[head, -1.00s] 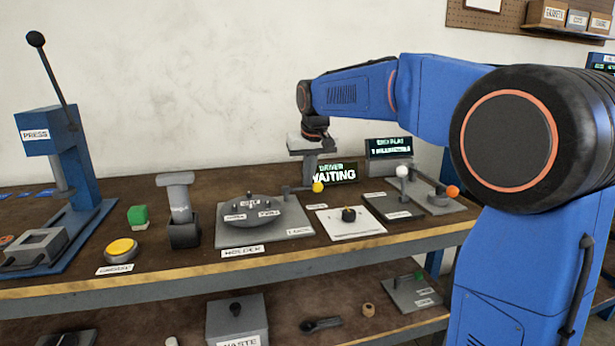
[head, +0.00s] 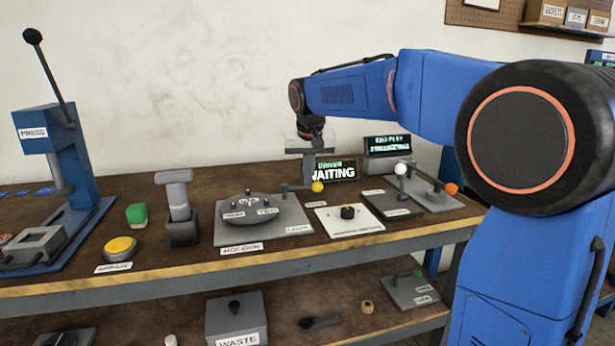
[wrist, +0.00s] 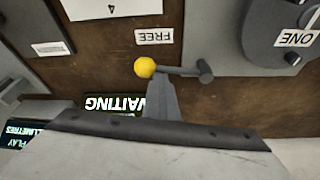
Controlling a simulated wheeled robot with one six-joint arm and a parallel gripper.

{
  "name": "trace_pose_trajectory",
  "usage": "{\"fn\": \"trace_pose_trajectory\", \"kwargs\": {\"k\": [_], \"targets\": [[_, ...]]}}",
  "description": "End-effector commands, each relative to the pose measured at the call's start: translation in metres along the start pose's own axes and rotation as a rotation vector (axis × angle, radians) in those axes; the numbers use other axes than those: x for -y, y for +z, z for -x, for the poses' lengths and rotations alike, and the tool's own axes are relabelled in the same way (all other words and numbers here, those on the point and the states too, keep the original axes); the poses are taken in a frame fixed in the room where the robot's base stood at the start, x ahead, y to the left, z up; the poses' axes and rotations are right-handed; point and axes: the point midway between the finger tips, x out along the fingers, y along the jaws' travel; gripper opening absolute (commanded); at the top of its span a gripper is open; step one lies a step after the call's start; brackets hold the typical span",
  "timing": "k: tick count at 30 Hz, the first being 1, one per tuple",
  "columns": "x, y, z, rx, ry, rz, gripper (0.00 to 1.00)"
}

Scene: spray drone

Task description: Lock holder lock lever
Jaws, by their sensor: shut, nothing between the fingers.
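The lock lever is a grey arm with a yellow ball knob (head: 317,187). It lies at the back right corner of the grey holder base (head: 290,212), with its knob out to the right. In the wrist view the knob (wrist: 145,67) is near the FREE label, and the lever's pivot (wrist: 205,70) is to its right. My gripper (head: 309,182) points down, shut and empty, at the lever just behind the knob. In the wrist view its fingertips (wrist: 160,82) are right beside the knob and overlap the lever arm; contact cannot be told.
A round disc (head: 248,208) with labels sits on the holder base. A white plate with a black knob (head: 347,212) is to the right. The WAITING display (head: 335,171) stands close behind my gripper. A white-knobbed lever (head: 400,169) stands farther right.

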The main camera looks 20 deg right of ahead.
Motion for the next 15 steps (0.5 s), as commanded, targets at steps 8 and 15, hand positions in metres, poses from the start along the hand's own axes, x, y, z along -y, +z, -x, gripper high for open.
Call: {"fn": "trace_pose_trajectory", "kwargs": {"k": [8, 15], "targets": [[0.001, 0.017, 0.006, 0.001, 0.085, -0.224, 0.00], [0.004, 0.032, 0.011, 0.002, 0.164, -0.438, 0.00]]}}
